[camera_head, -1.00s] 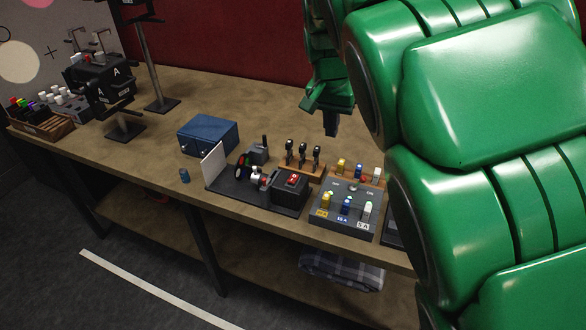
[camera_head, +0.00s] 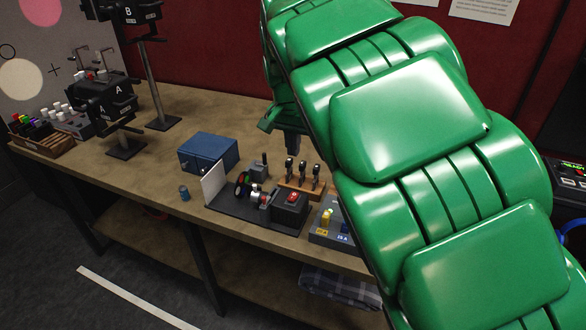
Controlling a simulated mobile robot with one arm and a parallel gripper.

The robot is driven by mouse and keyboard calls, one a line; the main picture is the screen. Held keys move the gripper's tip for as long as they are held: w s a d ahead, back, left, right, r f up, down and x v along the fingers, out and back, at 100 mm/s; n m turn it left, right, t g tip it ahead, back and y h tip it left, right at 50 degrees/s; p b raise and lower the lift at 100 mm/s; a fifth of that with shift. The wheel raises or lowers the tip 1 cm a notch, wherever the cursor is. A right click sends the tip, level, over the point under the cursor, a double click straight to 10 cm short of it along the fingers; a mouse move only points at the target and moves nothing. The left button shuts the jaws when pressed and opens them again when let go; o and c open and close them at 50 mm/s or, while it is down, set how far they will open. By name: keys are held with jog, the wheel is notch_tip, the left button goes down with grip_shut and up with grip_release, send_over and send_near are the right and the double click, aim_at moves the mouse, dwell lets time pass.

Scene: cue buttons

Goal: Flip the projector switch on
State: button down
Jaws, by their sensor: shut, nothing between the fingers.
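Which way the rocker is tipped is too small to tell. My gripper (camera_head: 292,150) points down, shut and empty. In the picture it is above the black box, by the rack of dark-handled tools, and apart from the switch. My green arm hides part of the gripper.
A wooden rack with dark-handled tools (camera_head: 302,174) stands behind the black box. A grey panel with coloured switches (camera_head: 327,233) is to the right, partly hidden by my arm. A blue box (camera_head: 208,152) and small blue cylinder (camera_head: 184,193) stand left. The bench's back middle is clear.

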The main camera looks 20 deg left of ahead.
send_over(295, 194)
jog(key=f, duration=0.9)
jog(key=shift+s+f, duration=0.15)
jog(key=shift+s, duration=0.05)
jog(key=f, duration=0.1)
jog(key=s+f, duration=0.1)
jog(key=shift+f, duration=0.35)
jog(key=shift+s+f, duration=0.2)
jog(key=shift+f, duration=0.35)
jog(key=shift+s+f+t, duration=0.3)
jog(key=shift+s+t, duration=0.05)
jog(key=shift+t, duration=0.25)
jog(key=shift+w, duration=0.1)
jog(key=shift+w, duration=0.15)
jog(key=shift+w+r, duration=0.1)
jog(key=shift+w, duration=0.5)
